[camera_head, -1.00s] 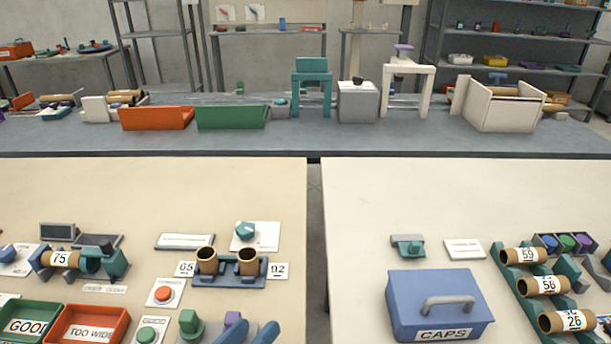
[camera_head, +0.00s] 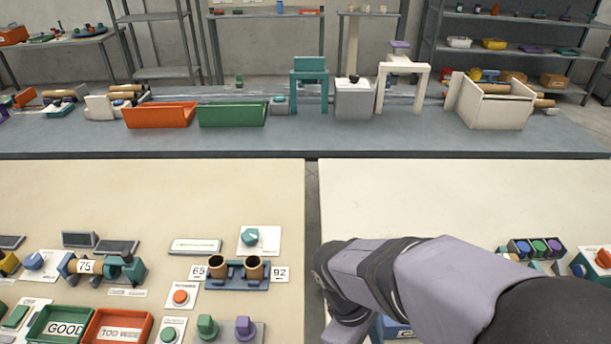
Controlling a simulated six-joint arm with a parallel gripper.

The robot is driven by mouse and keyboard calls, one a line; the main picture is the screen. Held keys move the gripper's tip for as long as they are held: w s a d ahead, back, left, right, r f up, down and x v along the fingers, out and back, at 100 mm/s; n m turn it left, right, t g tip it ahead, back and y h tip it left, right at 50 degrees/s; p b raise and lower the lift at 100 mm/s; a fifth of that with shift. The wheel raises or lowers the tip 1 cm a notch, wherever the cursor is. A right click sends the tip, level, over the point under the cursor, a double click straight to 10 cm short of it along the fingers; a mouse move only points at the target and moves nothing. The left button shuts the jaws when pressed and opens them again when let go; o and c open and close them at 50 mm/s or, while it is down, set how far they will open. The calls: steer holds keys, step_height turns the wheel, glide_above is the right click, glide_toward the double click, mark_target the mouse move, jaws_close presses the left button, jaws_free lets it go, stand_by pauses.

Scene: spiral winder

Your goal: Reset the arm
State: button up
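My arm (camera_head: 430,278) enters from the lower right and reaches left across the right-hand table, then bends down past the bottom edge of the picture. Its links are grey-lilac with dark joint bands. My gripper is not in view, so whether it holds anything is hidden. The arm covers most of the blue CAPS box, of which only a bit of blue shows (camera_head: 397,328) below the arm. It also hides the rack of numbered tubes seen before.
On the left table are a two-tube stand (camera_head: 237,275) marked 65 and 92, a red button (camera_head: 180,297), a green GOOD tray (camera_head: 66,325) and an orange TOO WIDE tray (camera_head: 117,325). A gap (camera_head: 312,205) separates the tables. The far halves of both tabletops are clear.

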steer(key=shift+w+d+r+m+t+y+p, duration=0.25)
steer(key=shift+d+r+m+y+p, duration=0.3)
steer(key=shift+m, duration=1.25)
steer(key=shift+w+d+r+m+t+y+p, duration=0.15)
steer(key=shift+w+d+r+m+y+p, duration=0.4)
steer(key=shift+m, duration=1.25)
steer(key=shift+w+d+r+m+t+y+p, duration=0.1)
steer(key=shift+d+r+m+t+y+p, duration=0.3)
steer(key=shift+m, duration=1.4)
steer(key=shift+f, duration=0.1)
